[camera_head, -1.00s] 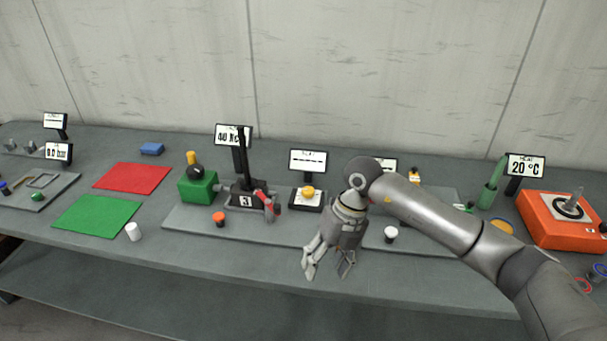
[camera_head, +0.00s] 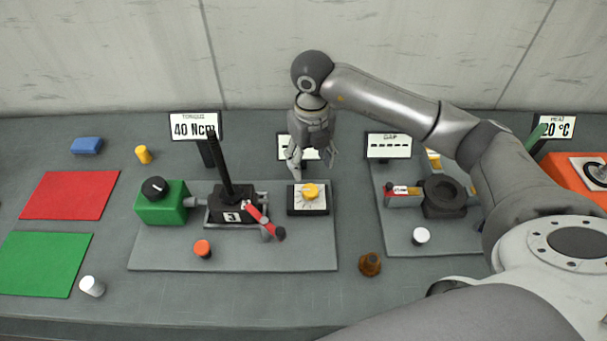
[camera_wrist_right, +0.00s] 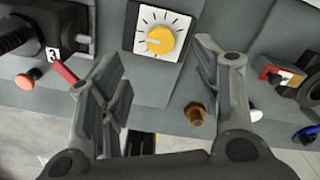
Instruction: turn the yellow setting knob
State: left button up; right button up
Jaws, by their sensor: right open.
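The yellow setting knob (camera_head: 310,191) sits on a white dial plate with tick marks, on a black base, at the right end of the left grey panel. It also shows in the right wrist view (camera_wrist_right: 160,40), top centre, beyond the fingertips. My right gripper (camera_head: 312,168) is open and empty. In the head view it hangs behind and above the knob, its fingers pointing down. In the right wrist view the fingers (camera_wrist_right: 160,68) are spread wide to either side below the knob, not touching it. My left gripper is not in view.
A black upright lever (camera_head: 220,155) and red handle (camera_head: 265,222) stand left of the knob, beside a green box (camera_head: 162,203). An orange button (camera_head: 203,248) is in front. A brown knob (camera_head: 370,264) lies front right. Display signs (camera_head: 388,146) stand behind.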

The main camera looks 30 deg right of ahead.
jog(key=p, duration=0.2)
send_over(310, 189)
jog(key=f, duration=0.4)
jog(key=shift+s+f, duration=0.15)
jog(key=shift+s, duration=0.2)
jog(key=f, duration=0.3)
jog(key=f+p, duration=0.1)
jog(key=f, duration=0.1)
jog(key=shift+w+f, duration=0.2)
jog(key=shift+w, duration=0.1)
jog(key=shift+f, duration=0.1)
jog(key=shift+c, duration=0.7)
jog(key=c, duration=0.9)
jog(key=n+b, duration=0.2)
jog(key=b, duration=0.1)
jog(key=shift+f, duration=0.2)
pick_arm(q)
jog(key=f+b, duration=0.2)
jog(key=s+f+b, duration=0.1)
jog(key=b, duration=0.1)
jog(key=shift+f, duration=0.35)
pick_arm(e)
jog(key=n, duration=0.3)
jog(key=shift+r+n, duration=0.2)
jog(key=shift+n, duration=0.2)
